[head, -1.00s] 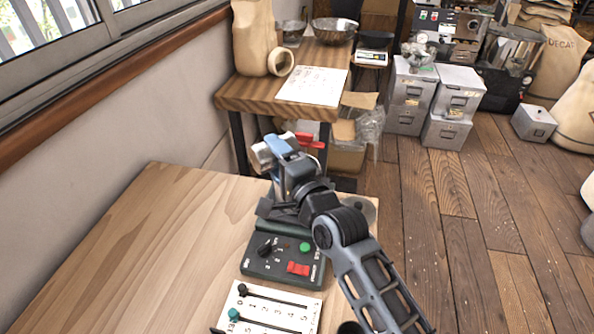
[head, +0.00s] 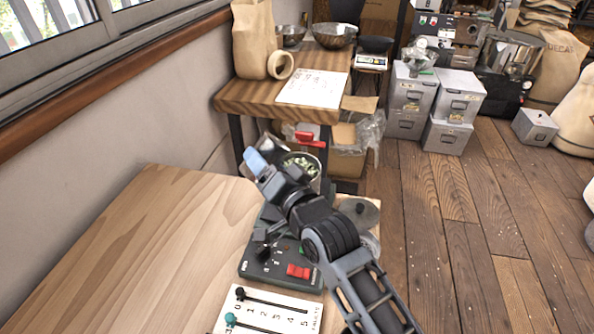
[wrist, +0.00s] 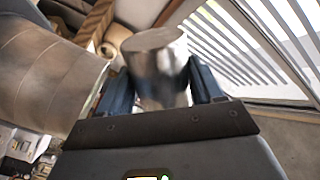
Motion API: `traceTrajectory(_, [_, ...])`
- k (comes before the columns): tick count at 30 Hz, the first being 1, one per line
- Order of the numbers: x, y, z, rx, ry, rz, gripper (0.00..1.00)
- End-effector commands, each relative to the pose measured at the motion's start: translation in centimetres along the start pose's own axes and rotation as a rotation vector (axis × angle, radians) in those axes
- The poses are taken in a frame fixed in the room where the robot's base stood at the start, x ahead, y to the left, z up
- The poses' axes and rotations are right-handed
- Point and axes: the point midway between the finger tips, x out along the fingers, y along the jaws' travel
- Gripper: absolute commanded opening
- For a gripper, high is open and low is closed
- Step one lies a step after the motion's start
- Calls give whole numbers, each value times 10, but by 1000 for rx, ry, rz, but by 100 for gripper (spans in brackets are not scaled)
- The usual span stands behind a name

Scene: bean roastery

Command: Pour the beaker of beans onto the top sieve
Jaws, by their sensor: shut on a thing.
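My gripper (head: 262,168) is shut on a shiny metal beaker, which shows between the blue fingers in the wrist view (wrist: 158,62). In the head view the gripper and wrist hide most of the beaker, so I cannot tell its tilt or what is left in it. The top sieve (head: 317,160) is a round metal ring just right of and behind my gripper. Pale green beans (head: 299,163) lie in it. A large metal cylinder (wrist: 50,85), likely the sieve stack, fills the left of the wrist view, close beside the beaker.
A dark green control box (head: 262,268) with a red switch and a white slider panel (head: 265,315) stand on the wooden table (head: 130,240). The table's left part is clear. Behind is a second table (head: 250,95) with a paper bag (head: 258,45) and bowls.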

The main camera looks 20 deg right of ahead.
Motion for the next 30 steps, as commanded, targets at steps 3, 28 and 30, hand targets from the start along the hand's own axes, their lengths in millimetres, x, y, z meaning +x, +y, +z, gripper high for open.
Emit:
traceTrajectory(3, [0,-6,-3,-127,3,-3,28])
traceTrajectory(28, [0,35,82,-635,2,-1,28])
traceTrajectory(30, [0,33,84,-688,2,-3,28])
